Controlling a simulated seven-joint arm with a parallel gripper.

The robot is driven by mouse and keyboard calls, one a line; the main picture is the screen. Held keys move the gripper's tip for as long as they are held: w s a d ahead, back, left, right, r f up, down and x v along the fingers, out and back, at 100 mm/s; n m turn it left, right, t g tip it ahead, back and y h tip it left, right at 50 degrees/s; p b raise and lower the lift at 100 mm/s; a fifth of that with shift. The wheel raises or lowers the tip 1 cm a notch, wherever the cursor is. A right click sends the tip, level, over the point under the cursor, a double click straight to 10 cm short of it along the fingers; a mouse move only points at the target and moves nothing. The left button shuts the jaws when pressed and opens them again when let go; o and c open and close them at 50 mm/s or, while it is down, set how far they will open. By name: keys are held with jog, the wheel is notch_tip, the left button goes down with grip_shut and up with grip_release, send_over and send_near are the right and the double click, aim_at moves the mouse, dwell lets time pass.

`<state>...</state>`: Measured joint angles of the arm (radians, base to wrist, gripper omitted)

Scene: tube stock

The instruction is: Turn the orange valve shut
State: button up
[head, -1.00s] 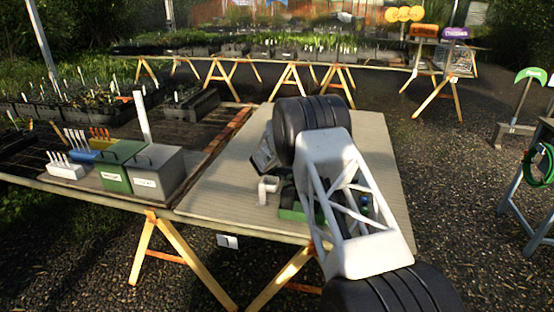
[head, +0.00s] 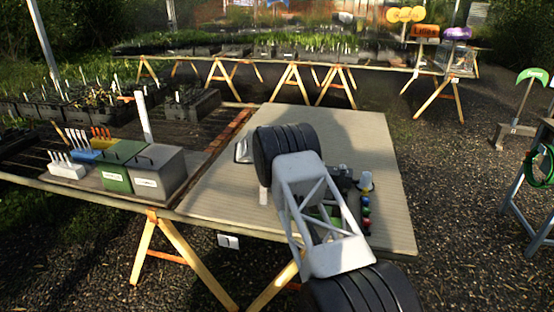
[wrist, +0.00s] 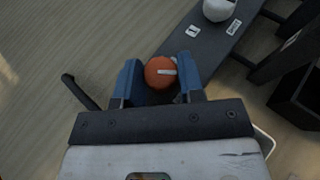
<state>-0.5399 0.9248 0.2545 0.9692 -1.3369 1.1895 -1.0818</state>
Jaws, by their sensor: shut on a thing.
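The orange valve (wrist: 157,66) shows in the wrist view as a round orange knob with a pale pointer bar across it. It sits at the end of a dark grey panel (wrist: 205,55). My gripper (wrist: 159,78) has its two blue fingers on either side of the knob and is shut on it. The fingers hide part of the knob's sides. In the head view my arm hides the valve and my fingers.
A white round part (wrist: 218,9) and small white labels sit further along the panel. In the head view, a dark device (head: 343,177) and several coloured caps (head: 366,213) stand right of my arm. Green (head: 117,168) and grey (head: 158,172) boxes stand left. The table's far right is clear.

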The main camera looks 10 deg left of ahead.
jog(key=m+g+h, duration=0.1)
jog(key=m+g, duration=0.1)
jog(key=m+g+h, duration=0.1)
jog(key=m+g, duration=0.1)
jog(key=shift+w+f+h, duration=0.1)
jog(key=shift+w+h, duration=0.1)
jog(key=shift+h, duration=0.1)
jog(key=shift+w+m+g+h, duration=0.1)
jog(key=shift+m+g+h, duration=0.3)
jog(key=shift+m+g, duration=0.9)
jog(key=shift+g, duration=0.1)
jog(key=o, duration=0.9)
jog(key=shift+a, duration=0.2)
jog(key=shift+v, duration=3.8)
jog(key=shift+d+r, duration=0.1)
jog(key=shift+r, duration=0.1)
